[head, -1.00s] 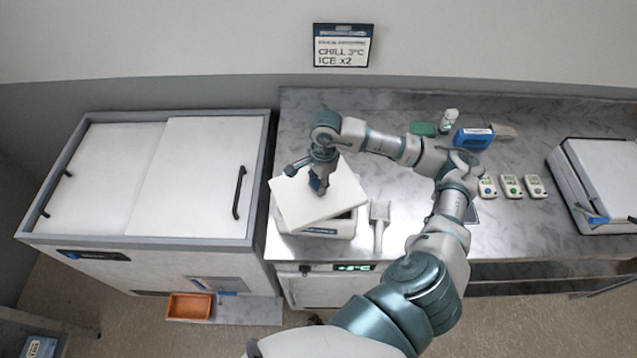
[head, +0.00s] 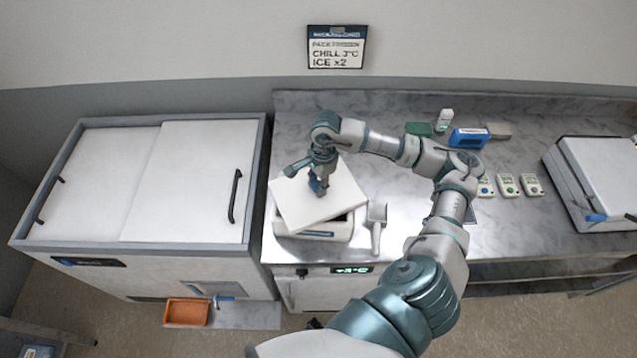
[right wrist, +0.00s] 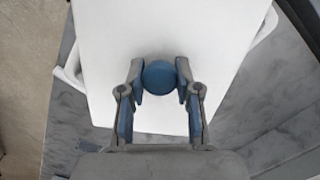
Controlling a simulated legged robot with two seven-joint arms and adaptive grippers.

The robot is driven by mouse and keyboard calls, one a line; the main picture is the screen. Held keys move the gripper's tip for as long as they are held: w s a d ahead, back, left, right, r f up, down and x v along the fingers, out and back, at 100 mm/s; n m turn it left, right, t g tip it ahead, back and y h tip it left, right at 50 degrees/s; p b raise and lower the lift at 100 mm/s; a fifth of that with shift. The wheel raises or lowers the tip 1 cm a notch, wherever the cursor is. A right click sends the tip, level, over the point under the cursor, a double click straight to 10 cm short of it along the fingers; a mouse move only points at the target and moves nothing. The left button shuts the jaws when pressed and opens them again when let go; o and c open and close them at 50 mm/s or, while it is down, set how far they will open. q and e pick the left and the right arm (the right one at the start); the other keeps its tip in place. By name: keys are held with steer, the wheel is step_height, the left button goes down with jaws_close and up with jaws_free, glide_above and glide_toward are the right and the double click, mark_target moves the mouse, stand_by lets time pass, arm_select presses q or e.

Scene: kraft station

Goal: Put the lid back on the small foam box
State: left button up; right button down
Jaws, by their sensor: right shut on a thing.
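The white lid (head: 338,200) is over the small foam box (head: 338,230) on the metal counter. The lid is turned relative to the box, and part of the box rim shows below its front edge. My right gripper (head: 318,187) is shut on the lid's round blue knob, which shows between the fingers in the right wrist view (right wrist: 160,78). There the lid (right wrist: 170,30) fills most of the picture, with box parts (right wrist: 70,70) showing at its sides. Whether the lid touches the box rim I cannot tell. My left gripper is not in view.
A scoop (head: 376,225) lies just right of the box. A chest with white sliding lids (head: 190,185) stands to the left. Small devices (head: 508,185), a blue box (head: 469,138) and a large foam box (head: 600,175) are further right. A sign (head: 336,47) hangs behind.

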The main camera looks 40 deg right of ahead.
steer(key=shift+a+r, duration=0.1)
steer(key=shift+a, duration=0.4)
stand_by(0.4)
steer(key=shift+c, duration=1.2)
jaws_free()
steer(key=shift+d, duration=0.1)
steer(key=shift+r, duration=0.15)
steer(key=shift+r+p, duration=2.1)
steer(key=shift+r, duration=1.3)
jaws_close()
steer(key=shift+f, duration=0.25)
